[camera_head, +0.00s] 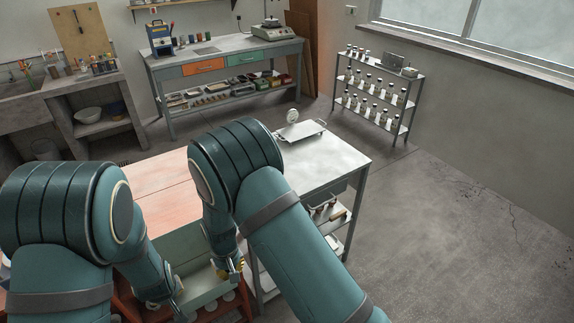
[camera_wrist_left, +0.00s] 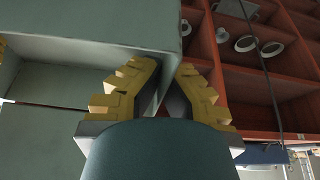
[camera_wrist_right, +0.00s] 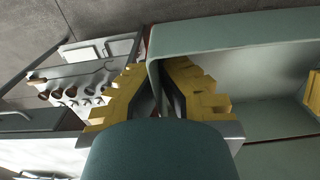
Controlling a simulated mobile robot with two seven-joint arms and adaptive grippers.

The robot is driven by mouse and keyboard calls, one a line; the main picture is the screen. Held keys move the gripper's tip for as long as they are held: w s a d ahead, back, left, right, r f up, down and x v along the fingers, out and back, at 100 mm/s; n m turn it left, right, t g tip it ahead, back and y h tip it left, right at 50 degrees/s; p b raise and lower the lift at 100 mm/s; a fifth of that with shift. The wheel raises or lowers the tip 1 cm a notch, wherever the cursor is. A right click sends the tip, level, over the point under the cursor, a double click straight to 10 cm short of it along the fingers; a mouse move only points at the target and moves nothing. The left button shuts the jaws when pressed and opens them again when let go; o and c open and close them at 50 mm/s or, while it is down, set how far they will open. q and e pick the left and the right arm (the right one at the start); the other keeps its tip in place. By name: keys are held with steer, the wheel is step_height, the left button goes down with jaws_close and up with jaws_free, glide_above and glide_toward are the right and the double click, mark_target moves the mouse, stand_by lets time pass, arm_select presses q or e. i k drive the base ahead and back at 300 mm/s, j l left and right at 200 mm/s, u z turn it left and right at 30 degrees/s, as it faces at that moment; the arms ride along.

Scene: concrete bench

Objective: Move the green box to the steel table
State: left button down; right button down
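The green box (camera_head: 205,284) is an open, pale green tray low in front of me, partly hidden by my arms. My left gripper (camera_head: 176,292) is at its left side. In the left wrist view its yellow fingers (camera_wrist_left: 168,72) close on the box's wall (camera_wrist_left: 90,58). My right gripper (camera_head: 232,268) is at the right side. In the right wrist view its fingers (camera_wrist_right: 158,68) close on the opposite wall (camera_wrist_right: 235,40). The visible part of the box's inside looks empty. The steel table (camera_head: 335,160) stands ahead to the right, its near left part hidden by my right arm.
A flat metal scale or tray with a round dial (camera_head: 300,128) sits at the steel table's back. A reddish-topped table (camera_head: 165,172) adjoins on the left. A red shelf unit (camera_wrist_left: 275,75) with pale rings is beside the box. The steel top's front right is clear.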

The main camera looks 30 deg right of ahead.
mark_target(304, 159)
steer(key=i+l+z, duration=0.1)
steer(key=z, duration=1.35)
steer(key=i+z, duration=0.45)
steer(key=i, duration=0.2)
steer(key=i+z, duration=0.5)
steer(key=i, duration=0.15)
steer(key=i+u, duration=0.65)
steer(key=u, duration=0.35)
steer(key=i+j+u, duration=0.1)
steer(key=u, duration=0.35)
steer(key=i+u, duration=0.1)
steer(key=u, duration=0.35)
steer(key=i+u, duration=0.1)
steer(key=u, duration=0.35)
